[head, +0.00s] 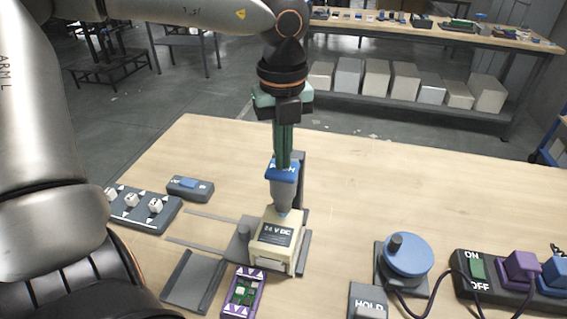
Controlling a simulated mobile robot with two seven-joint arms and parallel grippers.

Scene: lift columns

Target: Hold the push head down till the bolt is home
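The push head (284,190) is a grey cone with a blue top, upright below my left gripper. Its narrow tip meets the top of a cream block (275,250) labelled 24 V DC. My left gripper (283,164) points straight down, its green fingers together, with their tips at the blue top. I cannot see any gap between the fingers. The bolt cannot be made out; the push head and block hide that spot. My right gripper is not in view.
A dark upright post (299,175) stands right behind the push head. A purple-framed circuit board (243,292) lies in front. A blue knob (407,255), a HOLD box (368,303) and an ON/OFF panel (476,270) are at right. A dice tray (144,210) is at left.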

